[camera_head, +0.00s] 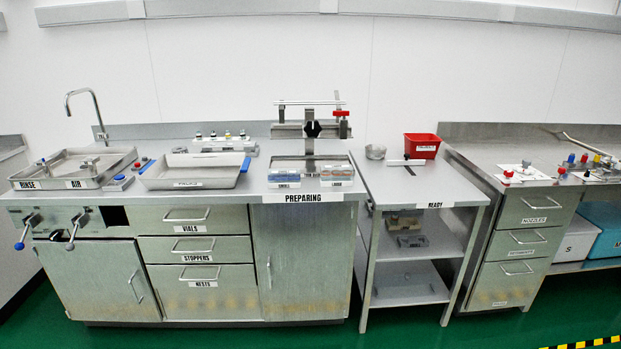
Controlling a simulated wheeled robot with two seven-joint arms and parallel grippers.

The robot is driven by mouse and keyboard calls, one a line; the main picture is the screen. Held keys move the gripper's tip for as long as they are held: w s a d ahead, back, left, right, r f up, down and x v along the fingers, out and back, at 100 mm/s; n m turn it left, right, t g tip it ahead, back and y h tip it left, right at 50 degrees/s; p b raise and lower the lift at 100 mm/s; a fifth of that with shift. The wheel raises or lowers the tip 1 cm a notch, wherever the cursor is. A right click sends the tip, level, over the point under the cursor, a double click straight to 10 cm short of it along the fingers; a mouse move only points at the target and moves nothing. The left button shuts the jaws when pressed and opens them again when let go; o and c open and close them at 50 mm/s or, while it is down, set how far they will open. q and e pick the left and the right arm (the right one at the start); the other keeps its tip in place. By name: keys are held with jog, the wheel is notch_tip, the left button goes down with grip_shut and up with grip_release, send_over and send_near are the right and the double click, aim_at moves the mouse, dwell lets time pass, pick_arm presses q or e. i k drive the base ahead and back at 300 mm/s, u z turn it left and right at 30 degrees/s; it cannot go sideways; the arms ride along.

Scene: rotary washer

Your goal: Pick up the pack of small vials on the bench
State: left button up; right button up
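Two small clear packs of vials stand side by side on the bench (255,195), above the PREPARING label. The left pack (284,176) has blue contents and a front label that seems to read SMALL. The right pack (337,175) looks paler and mixed in colour; its label is too small to read surely. Both sit upright near the front edge, with a narrow gap between them. Neither of my grippers is in view.
A metal stand (311,130) rises right behind the packs. A shallow PACKS tray (196,172) and a rinse basin (75,170) lie to the left. A READY side table (430,190) with a red bin (421,146) stands right. The bench between tray and packs is clear.

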aim_at(277, 177)
jog(key=z, duration=0.95)
jog(key=i, duration=1.65)
jog(key=u, duration=0.4)
